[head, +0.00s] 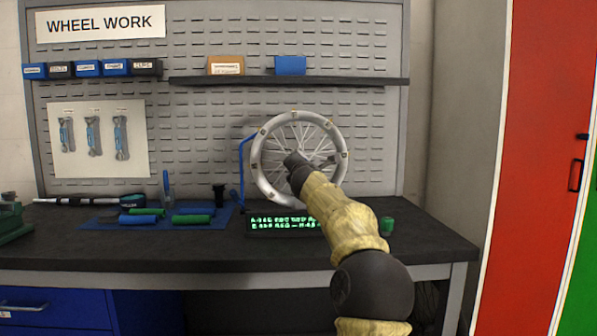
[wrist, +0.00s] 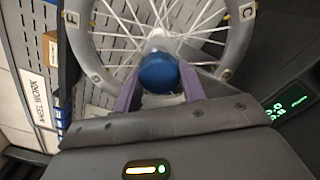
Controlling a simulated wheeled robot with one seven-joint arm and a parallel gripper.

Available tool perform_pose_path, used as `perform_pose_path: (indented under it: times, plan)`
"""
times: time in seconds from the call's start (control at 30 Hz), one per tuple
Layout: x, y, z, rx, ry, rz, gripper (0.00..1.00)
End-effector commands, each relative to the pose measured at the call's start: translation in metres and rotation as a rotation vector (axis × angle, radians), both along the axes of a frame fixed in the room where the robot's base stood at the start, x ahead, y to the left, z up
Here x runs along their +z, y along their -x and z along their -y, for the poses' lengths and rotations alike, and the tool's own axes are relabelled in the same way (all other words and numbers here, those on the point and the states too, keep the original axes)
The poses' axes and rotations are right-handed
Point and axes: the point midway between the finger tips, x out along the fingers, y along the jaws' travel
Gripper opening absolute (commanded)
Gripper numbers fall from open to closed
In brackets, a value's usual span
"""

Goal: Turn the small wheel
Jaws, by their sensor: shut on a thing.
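The small wheel (head: 257,160) is a silver rim with thin spokes and small lettered tags. It stands upright at the back of the workbench, held by a blue stand (head: 241,165). In the wrist view the lower part of the wheel (wrist: 108,82) fills the top, with tags on its rim. My gripper (head: 291,160) is in front of the wheel's hub. In the wrist view the purple fingers of my gripper (wrist: 160,88) are shut on a round blue knob (wrist: 158,72) at the hub. In the head view my arm hides the knob and part of the wheel.
A display with green text (head: 270,224) sits below the wheel on the dark workbench (head: 430,240). A small green object (head: 387,224) is to its right. A blue mat (head: 105,222) with several tools lies left. A shelf (head: 290,81) runs above the wheel.

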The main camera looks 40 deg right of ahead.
Motion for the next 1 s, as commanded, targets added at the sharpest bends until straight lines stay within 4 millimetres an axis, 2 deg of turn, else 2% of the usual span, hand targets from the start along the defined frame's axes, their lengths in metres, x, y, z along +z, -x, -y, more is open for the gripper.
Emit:
perform_pose_path:
  times: [0.03,0.3,0.7,0.73,0.83,1.0]
  plan:
    - [-0.0081,-0.0015,0.0009,0.0,-0.028,0.006,0.0]
    - [-0.0071,-0.0017,0.0006,-0.001,-0.091,0.05,0.0]
    - [-0.0065,-0.0018,0.0002,-0.002,-0.098,0.056,0.0]
    - [-0.0065,-0.0018,0.0002,-0.002,-0.098,0.056,0.43]
    - [-0.0054,-0.0016,0.0,0.0,-0.096,0.056,0.63]
    - [-0.0027,-0.001,-0.0004,0.0,-0.092,0.06,0.63]
